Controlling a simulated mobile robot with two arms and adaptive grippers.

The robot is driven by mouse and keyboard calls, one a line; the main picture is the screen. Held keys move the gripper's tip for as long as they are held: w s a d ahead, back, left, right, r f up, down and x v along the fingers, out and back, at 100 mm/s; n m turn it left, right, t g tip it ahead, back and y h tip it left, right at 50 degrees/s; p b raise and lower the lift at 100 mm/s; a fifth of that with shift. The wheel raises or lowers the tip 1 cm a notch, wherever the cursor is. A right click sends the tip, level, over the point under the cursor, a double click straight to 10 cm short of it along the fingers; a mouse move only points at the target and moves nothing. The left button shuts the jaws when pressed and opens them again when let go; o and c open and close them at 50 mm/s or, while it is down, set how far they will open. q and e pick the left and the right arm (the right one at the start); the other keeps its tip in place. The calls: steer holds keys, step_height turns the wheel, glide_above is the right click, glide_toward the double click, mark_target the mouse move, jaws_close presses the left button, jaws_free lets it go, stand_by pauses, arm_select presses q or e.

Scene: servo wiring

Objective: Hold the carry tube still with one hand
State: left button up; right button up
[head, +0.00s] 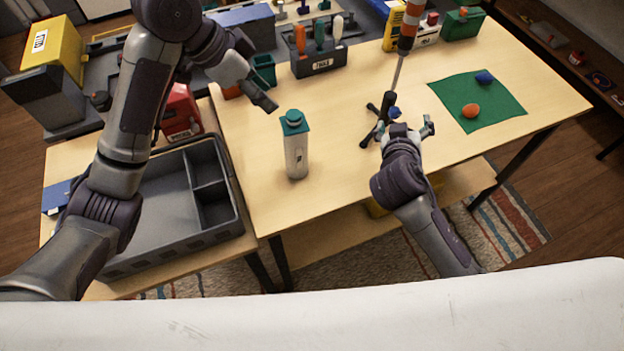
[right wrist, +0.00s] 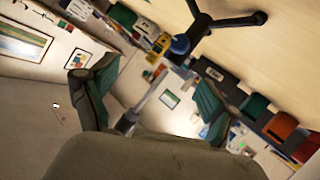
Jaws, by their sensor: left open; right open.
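A pale tube with a teal cap (head: 296,155), which I take to be the carry tube, stands upright on the wooden table near its front left edge. My left gripper (head: 266,102) hangs up and to the left of its cap in the head view, open, apart from the tube. My right gripper (head: 409,129) is open near a black tripod stand, well right of the tube. In the right wrist view its two fingers (right wrist: 150,85) are spread, with a grey pole showing between them. I cannot tell whether it touches the stand.
A green mat (head: 500,117) holds an orange and a blue piece. A tool holder (head: 319,62) stands behind the tube. A grey divided tray (head: 160,237) is at left. Table around the tube is clear.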

steer(key=s+a+n+y, duration=0.1)
steer(key=s+a+y, duration=0.3)
steer(key=a, duration=0.6)
steer(key=y, duration=0.4)
glide_toward(299, 154)
steer(key=shift+n, duration=0.4)
steer(key=x, duration=1.3)
steer(key=shift+f, duration=0.2)
